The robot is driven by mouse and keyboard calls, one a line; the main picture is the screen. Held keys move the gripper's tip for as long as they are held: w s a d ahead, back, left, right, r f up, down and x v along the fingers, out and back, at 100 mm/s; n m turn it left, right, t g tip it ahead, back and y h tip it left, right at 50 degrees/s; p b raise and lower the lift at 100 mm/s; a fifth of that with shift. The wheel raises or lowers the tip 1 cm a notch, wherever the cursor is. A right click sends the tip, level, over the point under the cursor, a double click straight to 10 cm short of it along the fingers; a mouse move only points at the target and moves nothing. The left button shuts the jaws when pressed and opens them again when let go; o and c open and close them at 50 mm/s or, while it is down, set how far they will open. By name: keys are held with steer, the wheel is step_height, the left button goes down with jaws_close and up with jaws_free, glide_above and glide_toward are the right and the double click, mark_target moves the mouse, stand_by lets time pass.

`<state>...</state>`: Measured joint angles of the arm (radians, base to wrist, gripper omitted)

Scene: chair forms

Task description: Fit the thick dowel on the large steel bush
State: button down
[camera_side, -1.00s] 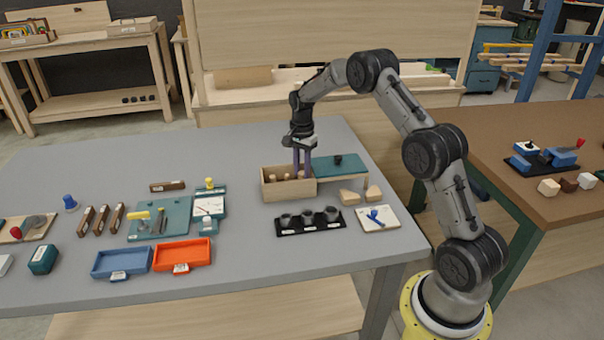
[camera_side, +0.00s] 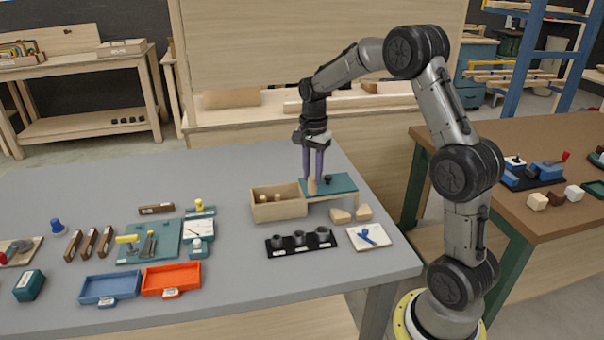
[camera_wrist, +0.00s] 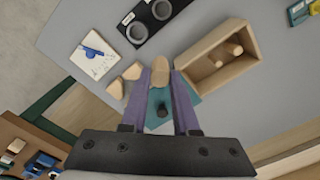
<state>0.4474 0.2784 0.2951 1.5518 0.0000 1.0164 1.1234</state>
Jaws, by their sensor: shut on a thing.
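My gripper (camera_side: 313,178) is shut on a pale wooden dowel (camera_side: 312,186), which hangs roughly upright between the purple fingers. In the wrist view the dowel (camera_wrist: 160,72) shows between the fingertips (camera_wrist: 160,78). It appears raised, near the right end of the wooden box and the left edge of the teal-topped stand. Several grey steel bushes stand in a black rack (camera_side: 285,252) in front of the box; one is the right-hand bush (camera_side: 322,233). Two bushes show in the wrist view, one of them at the top (camera_wrist: 137,33). I cannot tell which is the large one.
The wooden box (camera_side: 280,211) holds other dowels (camera_wrist: 233,48). The teal-topped stand (camera_side: 342,184) bears a black knob (camera_side: 327,180). Wooden wedges (camera_side: 340,215) and a white plate with a blue part (camera_side: 370,237) lie right of the rack. Trays (camera_side: 171,279) lie further left.

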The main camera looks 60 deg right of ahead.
steer(key=shift+s+a+f, duration=0.45)
steer(key=shift+s+f, duration=0.35)
steer(key=shift+f, duration=0.5)
steer(key=shift+s+a+f, duration=0.5)
steer(key=shift+s+f, duration=0.35)
steer(key=shift+f, duration=0.45)
steer(key=shift+s+a+f, duration=0.45)
steer(key=shift+s+f, duration=0.35)
steer(key=shift+f, duration=0.5)
steer(key=shift+f, duration=1.45)
steer(key=shift+c, duration=0.2)
jaws_free()
steer(key=shift+r, duration=0.1)
step_height(320, 180, up, 7)
stand_by(0.4)
